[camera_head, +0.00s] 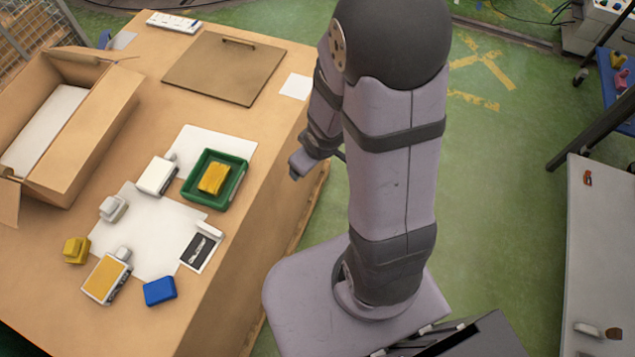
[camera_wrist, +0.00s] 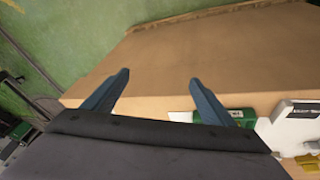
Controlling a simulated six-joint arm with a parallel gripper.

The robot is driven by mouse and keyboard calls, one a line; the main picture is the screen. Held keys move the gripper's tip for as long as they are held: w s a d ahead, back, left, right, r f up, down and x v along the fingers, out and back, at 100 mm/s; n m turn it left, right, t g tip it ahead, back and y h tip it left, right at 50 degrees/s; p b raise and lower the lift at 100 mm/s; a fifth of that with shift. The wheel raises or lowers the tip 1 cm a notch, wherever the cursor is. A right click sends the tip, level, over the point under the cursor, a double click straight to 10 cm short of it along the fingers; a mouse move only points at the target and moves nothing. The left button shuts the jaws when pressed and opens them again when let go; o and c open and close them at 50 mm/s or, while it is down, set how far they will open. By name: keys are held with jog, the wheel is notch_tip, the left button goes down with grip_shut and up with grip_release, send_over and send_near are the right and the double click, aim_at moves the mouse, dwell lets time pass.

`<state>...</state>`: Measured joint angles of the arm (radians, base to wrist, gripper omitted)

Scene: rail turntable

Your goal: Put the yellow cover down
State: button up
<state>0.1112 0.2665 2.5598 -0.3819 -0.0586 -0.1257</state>
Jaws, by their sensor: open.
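A yellow block (camera_head: 213,178) lies inside a green tray (camera_head: 240,163) on the table. A second yellow piece (camera_head: 76,250), stepped in shape, sits at the table's front left. A white-sided box with a yellow top (camera_head: 106,279) lies to the right of it. I cannot tell which of these is the yellow cover. My gripper (camera_wrist: 158,78) is open and empty in the wrist view, its two blue-grey fingers apart. In the head view it hangs by the table's right edge, apart from all the yellow things. The green tray shows partly in the wrist view (camera_wrist: 238,117).
A white box (camera_head: 156,176), a white piece (camera_head: 113,208), a blue block (camera_head: 159,291) and a black-and-white card (camera_head: 200,250) lie around white sheets. An open cardboard box (camera_head: 100,125) stands at the left. A brown board (camera_head: 224,68) lies at the back. Bare tabletop shows at the front.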

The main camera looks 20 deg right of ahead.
jog(key=s+a+r+m+g, duration=0.3)
jog(key=s+r, duration=0.4)
jog(key=s, duration=0.4)
jog(key=shift+r+m+g, duration=0.35)
jog(key=shift+m+g, duration=0.25)
jog(key=shift+m, duration=0.2)
